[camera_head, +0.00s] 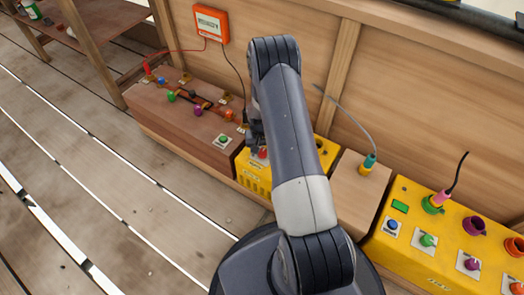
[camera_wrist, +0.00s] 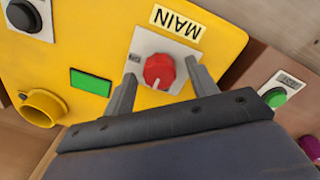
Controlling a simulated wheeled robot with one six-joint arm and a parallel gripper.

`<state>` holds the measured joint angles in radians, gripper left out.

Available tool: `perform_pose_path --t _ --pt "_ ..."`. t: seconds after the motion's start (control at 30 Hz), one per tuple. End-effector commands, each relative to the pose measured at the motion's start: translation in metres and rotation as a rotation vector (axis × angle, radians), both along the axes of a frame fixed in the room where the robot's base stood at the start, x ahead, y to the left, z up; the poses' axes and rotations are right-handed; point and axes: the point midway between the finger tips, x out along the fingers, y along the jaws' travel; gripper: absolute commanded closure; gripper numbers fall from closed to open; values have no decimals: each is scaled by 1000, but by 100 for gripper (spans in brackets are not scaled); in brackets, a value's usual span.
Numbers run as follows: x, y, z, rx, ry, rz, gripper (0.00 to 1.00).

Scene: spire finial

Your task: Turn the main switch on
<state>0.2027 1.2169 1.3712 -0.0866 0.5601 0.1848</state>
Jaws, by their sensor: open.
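The main switch is a red round knob (camera_wrist: 159,71) on a light plate on a yellow box (camera_wrist: 100,25). The label MAIN (camera_wrist: 176,22) appears upside down beside it in the wrist view. The knob's white pointer line points toward the bottom of that view. My gripper (camera_wrist: 161,75) is open, with one finger on each side of the knob; I cannot tell whether they touch it. In the head view the yellow box (camera_head: 254,178) and a bit of red knob (camera_head: 263,153) show past my arm, which hides most of the gripper.
A wooden box with a green button (camera_head: 223,139) stands left. A wooden block with a cable plug (camera_head: 369,162) and another yellow panel (camera_head: 425,262) stand right.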

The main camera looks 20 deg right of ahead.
Motion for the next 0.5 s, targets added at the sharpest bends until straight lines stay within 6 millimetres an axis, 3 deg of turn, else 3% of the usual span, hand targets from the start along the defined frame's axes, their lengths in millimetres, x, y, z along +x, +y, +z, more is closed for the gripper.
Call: perform_pose_path --t 0.27,0.5 --pt "0 0 -1 0 0 0 46" --pt "0 0 -1 0 0 0 66"
